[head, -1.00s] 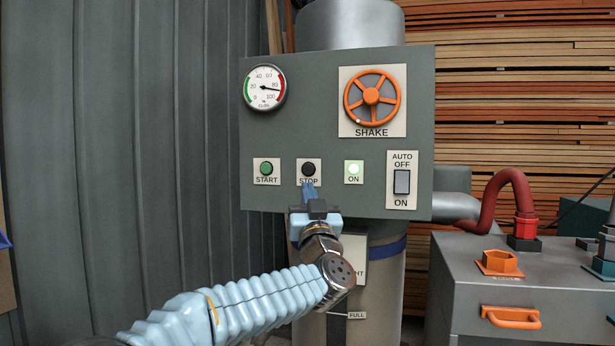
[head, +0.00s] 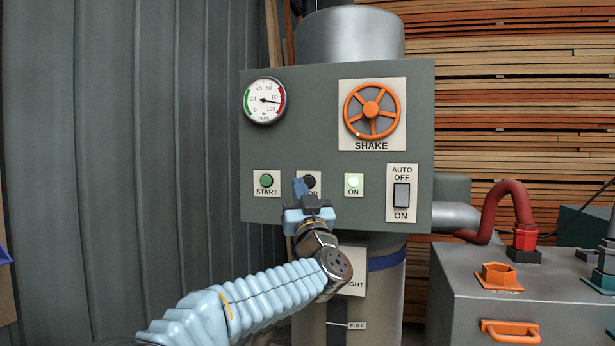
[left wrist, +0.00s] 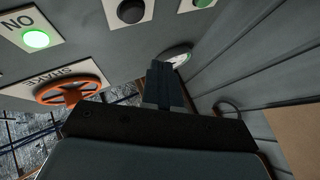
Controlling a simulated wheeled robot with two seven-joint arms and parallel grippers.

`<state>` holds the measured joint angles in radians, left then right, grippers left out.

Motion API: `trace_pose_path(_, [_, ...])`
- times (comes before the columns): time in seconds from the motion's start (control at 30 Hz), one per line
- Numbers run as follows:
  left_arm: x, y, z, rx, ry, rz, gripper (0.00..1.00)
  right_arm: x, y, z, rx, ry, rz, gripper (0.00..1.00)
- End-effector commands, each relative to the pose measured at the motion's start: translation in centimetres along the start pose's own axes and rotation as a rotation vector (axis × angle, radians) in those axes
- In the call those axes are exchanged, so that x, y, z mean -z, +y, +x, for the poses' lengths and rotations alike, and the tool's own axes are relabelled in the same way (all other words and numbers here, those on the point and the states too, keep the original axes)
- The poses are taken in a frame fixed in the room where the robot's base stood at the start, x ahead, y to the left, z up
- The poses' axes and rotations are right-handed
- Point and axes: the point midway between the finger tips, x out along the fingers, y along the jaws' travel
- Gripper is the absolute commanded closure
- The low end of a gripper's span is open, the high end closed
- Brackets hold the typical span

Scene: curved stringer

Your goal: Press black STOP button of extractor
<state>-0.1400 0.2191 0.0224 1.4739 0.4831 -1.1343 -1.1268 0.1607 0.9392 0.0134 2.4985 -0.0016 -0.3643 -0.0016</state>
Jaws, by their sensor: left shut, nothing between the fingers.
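The grey extractor panel (head: 330,100) faces me in the head view. Its black STOP button (head: 309,180) sits on a white plate between the green START button (head: 266,180) and the lit ON lamp (head: 354,181). My left gripper (head: 300,187) is shut and empty, its blue fingertips in front of the left part of the STOP plate, covering part of its label and the button's edge. In the left wrist view the black button (left wrist: 131,11) shows at the top, apart from the shut fingers (left wrist: 165,80). Contact with the panel cannot be told. My right gripper is out of view.
The panel also carries a gauge (head: 265,101), an orange SHAKE wheel (head: 372,111) and an AUTO/OFF/ON switch (head: 401,195). A grey machine (head: 470,290) with a red hose (head: 500,200) stands at the right. A corrugated wall (head: 150,130) is at the left.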

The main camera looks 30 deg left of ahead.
Motion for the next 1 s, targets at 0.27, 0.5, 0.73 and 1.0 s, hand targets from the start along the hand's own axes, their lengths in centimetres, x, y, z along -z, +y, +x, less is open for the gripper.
trace_pose_path(0.27, [-1.5, 1.8, 2.6, -0.001, -0.001, 0.002, 1.0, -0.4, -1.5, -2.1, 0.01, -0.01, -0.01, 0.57])
trace_pose_path(0.5, [-2.3, 2.4, 3.2, -0.001, 0.0, 0.0, 1.0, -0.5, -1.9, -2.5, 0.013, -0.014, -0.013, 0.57])
trace_pose_path(0.73, [-2.4, 2.3, 3.2, -0.001, 0.0, 0.0, 1.0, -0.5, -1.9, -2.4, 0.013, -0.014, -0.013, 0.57])
trace_pose_path(1.0, [-2.4, 2.3, 3.2, -0.001, 0.0, 0.0, 1.0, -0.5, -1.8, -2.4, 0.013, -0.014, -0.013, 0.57])
